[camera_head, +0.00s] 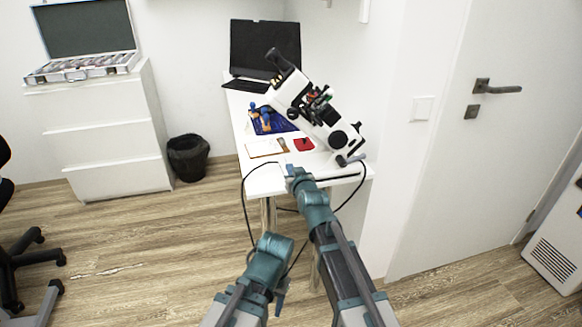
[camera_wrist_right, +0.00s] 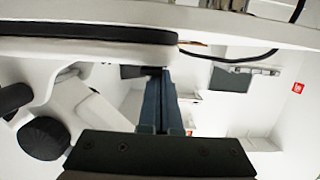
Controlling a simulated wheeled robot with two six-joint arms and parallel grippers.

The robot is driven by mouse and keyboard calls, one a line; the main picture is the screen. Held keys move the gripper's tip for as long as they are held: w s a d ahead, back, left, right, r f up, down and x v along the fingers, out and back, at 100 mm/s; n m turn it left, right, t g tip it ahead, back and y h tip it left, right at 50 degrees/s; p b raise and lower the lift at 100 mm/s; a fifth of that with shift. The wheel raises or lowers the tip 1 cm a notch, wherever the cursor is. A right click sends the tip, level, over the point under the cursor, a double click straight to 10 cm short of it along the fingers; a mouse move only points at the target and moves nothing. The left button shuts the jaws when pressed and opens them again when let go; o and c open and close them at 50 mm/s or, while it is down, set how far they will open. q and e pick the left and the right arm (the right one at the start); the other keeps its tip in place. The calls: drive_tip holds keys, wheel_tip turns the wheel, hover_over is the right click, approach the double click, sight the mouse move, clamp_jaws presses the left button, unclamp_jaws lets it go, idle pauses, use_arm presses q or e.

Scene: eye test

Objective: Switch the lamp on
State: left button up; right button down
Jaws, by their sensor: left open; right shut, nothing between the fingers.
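I cannot make out a lamp in either view. A white switch plate (camera_head: 423,110) is on the wall between the desk and the door. A white microscope (camera_head: 318,115) with black knobs stands tilted on the narrow white desk (camera_head: 262,183); part of it, with a round black knob (camera_wrist_right: 42,138), shows at the left of the right wrist view. My right gripper (camera_head: 289,170) is at the desk's front edge, below the microscope and well left of the plate. Its dark fingers (camera_wrist_right: 158,105) are shut and empty. My left gripper (camera_head: 280,297) is low, in front of the desk, and open.
A black laptop (camera_head: 264,50), a blue mat (camera_head: 270,122) and a red item (camera_head: 304,144) are on the desk. A door with a handle (camera_head: 497,88) is at the right. A white drawer unit (camera_head: 105,130) and a black bin (camera_head: 188,157) stand left. Floor between is clear.

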drive_tip(key=shift+w+r+p, duration=0.1)
drive_tip(key=shift+r+p, duration=0.65)
drive_tip(key=r+p, duration=0.3)
drive_tip(key=shift+w+a+r, duration=0.1)
drive_tip(key=shift+w+r, duration=0.05)
drive_tip(key=shift+w, duration=0.1)
drive_tip(key=r+p+v, duration=0.1)
drive_tip(key=p+v, duration=0.2)
drive_tip(key=v, duration=0.6)
drive_tip(key=shift+s, duration=0.25)
